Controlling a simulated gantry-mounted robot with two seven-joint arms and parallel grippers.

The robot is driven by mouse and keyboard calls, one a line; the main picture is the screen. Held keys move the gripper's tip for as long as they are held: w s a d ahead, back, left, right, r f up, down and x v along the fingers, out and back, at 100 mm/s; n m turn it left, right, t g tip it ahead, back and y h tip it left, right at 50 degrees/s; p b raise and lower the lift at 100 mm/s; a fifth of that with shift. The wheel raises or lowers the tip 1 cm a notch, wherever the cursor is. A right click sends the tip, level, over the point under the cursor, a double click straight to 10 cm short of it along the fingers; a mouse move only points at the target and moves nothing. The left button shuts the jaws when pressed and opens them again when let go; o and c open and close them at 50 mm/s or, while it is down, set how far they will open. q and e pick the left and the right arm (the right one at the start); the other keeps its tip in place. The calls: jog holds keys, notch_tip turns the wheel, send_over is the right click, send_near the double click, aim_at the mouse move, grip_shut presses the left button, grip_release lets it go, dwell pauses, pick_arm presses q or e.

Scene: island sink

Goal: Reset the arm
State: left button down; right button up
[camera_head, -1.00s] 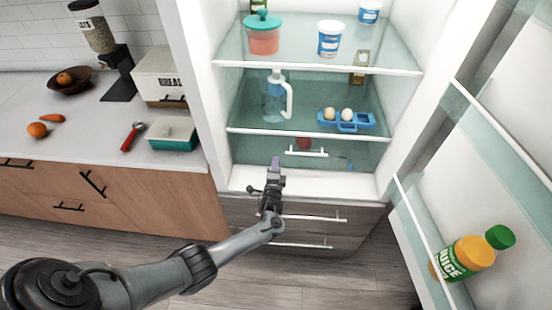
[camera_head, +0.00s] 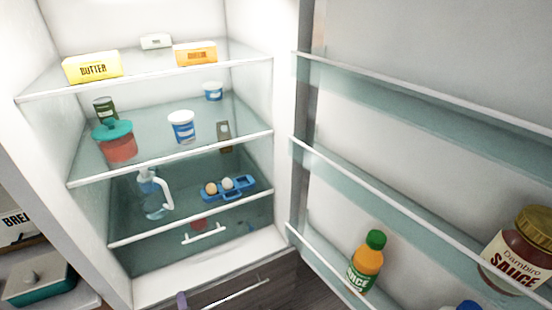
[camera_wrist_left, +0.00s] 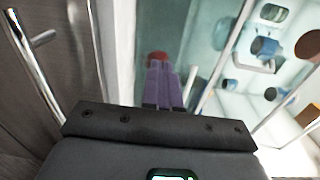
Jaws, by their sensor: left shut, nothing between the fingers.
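My left gripper (camera_head: 182,299) barely shows at the bottom edge of the head view, only as a purple fingertip in front of the open fridge's lower edge. In the left wrist view its two purple fingers (camera_wrist_left: 163,84) lie together, shut and empty. A blurred red item (camera_wrist_left: 157,57) shows beyond the fingertips, inside the fridge. The rest of my left arm is out of the head view. My right gripper is not in view.
The open fridge holds butter (camera_head: 92,67), a pitcher (camera_head: 154,194) and an egg tray (camera_head: 229,188). Its open door on the right carries a juice bottle (camera_head: 367,263) and a sauce jar (camera_head: 519,250). A drawer handle (camera_wrist_left: 42,38) is near the left gripper.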

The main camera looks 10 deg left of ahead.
pick_arm(q)
jog(key=s+d+f+n+g+h, duration=0.1)
jog(key=s+d+f+h, duration=0.1)
jog(key=s, duration=0.3)
jog(key=s+d+f+n+g+h, duration=0.1)
jog(key=s+d+f+h, duration=0.1)
jog(key=s, duration=0.3)
jog(key=s+d+r+n+g+h, duration=0.7)
jog(key=s+d+r, duration=0.65)
jog(key=r, duration=0.35)
notch_tip(320, 180, up, 26)
jog(key=p, duration=2.6)
jog(key=shift+w+d+r+m+g+p, duration=0.2)
jog(key=shift+w+m+g+p, duration=0.1)
jog(key=shift+g+p, duration=0.1)
